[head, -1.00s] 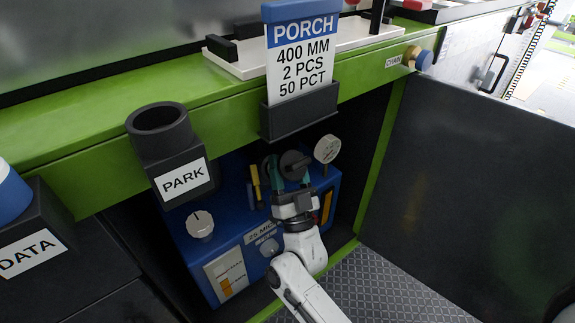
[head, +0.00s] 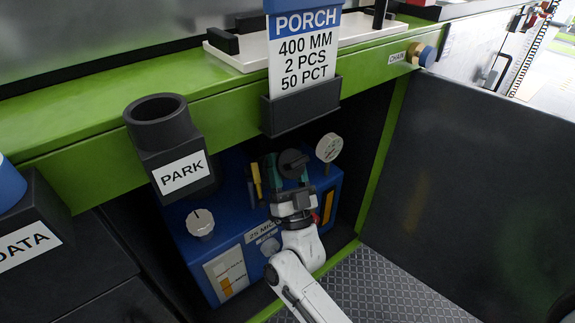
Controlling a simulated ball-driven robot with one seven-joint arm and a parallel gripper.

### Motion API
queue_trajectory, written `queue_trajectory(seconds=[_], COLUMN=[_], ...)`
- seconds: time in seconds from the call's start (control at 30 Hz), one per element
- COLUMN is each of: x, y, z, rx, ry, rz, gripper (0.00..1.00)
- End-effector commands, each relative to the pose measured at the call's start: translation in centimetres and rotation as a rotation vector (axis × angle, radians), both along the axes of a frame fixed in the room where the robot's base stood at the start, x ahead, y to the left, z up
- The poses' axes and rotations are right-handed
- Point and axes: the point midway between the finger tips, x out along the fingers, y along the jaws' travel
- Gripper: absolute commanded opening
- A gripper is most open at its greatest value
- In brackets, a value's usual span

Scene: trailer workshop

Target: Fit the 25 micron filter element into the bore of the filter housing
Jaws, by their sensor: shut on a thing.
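The filter housing (head: 224,237) is a blue unit under the green bench, with a partly covered "25 MIC..." label (head: 262,233) on its front. My gripper (head: 289,170) reaches over its top, its teal fingers spread either side of a dark round piece with a raised bar (head: 293,162). This piece seems to be the end of the filter element, held between the fingers. The rest of it is hidden by my gripper and wrist. The bore cannot be made out, so I cannot tell whether the element is in it or above it.
The green bench edge (head: 225,110), PORCH card holder (head: 301,105) and PARK holder (head: 180,173) overhang the housing.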

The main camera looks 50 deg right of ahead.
Motion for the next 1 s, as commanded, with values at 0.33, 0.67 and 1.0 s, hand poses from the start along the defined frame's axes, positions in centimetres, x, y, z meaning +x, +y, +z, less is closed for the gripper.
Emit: queue_trajectory(seconds=[0.33,0.67,1.0], x=[0.6,1.1,1.2], y=[-0.1,-0.3,-0.3], z=[-0.6,-1.1,-1.2], rx=[-0.001,-0.002,0.0], ry=[-0.001,0.0,0.001], rz=[0.0,0.0,-0.001], gripper=[0.2,0.2,0.79])
